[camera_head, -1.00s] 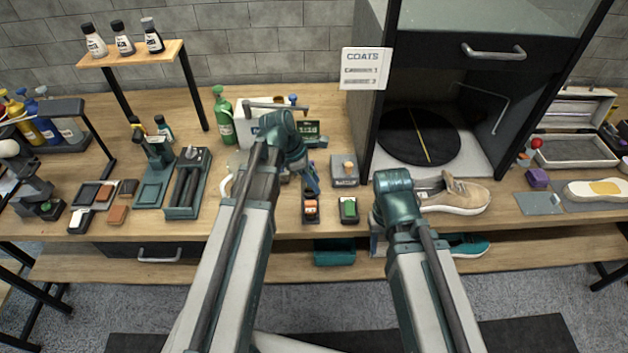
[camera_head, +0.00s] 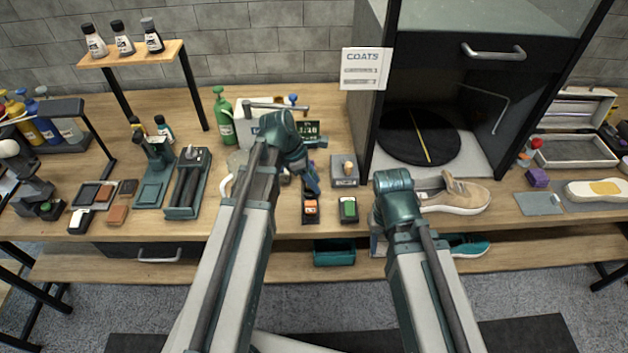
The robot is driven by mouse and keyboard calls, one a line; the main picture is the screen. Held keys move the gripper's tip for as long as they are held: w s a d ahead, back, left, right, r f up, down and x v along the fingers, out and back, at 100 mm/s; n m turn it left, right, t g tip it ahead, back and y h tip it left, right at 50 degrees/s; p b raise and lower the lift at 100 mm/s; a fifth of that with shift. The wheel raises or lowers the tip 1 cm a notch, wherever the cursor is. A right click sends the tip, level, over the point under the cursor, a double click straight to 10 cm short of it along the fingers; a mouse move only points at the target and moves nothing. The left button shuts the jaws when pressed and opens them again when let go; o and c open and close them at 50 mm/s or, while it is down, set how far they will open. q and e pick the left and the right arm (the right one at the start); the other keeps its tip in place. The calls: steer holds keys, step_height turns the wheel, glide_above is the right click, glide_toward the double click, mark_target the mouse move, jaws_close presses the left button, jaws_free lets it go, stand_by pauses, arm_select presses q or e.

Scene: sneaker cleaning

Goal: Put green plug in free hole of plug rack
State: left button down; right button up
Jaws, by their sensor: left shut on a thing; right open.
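My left gripper (camera_head: 313,182) points down at the front middle of the bench, just behind a small black holder with an orange block (camera_head: 311,207). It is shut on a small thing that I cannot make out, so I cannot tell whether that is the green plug. The area behind my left wrist is partly hidden by the arm. My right wrist (camera_head: 393,182) is above the bench, left of the tan sneaker; the arm mostly hides the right gripper's open jaws.
A black holder with a green block (camera_head: 348,208) stands right of the orange one. A grey box (camera_head: 344,170) is behind it. The tan sneaker (camera_head: 455,192) and dark cabinet (camera_head: 375,120) are to the right. A green bottle (camera_head: 223,118) and brush stands are left.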

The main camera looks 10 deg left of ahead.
arm_select(q)
steer(key=shift+f+b, duration=1.45)
steer(key=shift+c, duration=2.1)
jaws_free()
steer(key=p+v, duration=1.2)
steer(key=v, duration=0.1)
steer(key=shift+r+p, duration=0.4)
steer(key=shift+s, duration=0.1)
steer(key=s+d+m+y, duration=0.3)
steer(key=s+d+m, duration=0.3)
steer(key=m, duration=0.6)
steer(key=s+d+f+m+g+y, duration=0.1)
steer(key=s+d+m+y, duration=0.1)
steer(key=s+d+m, duration=0.5)
steer(key=d+m, duration=0.1)
steer(key=m, duration=0.5)
steer(key=shift+f+y, duration=0.3)
steer(key=shift+y, duration=0.1)
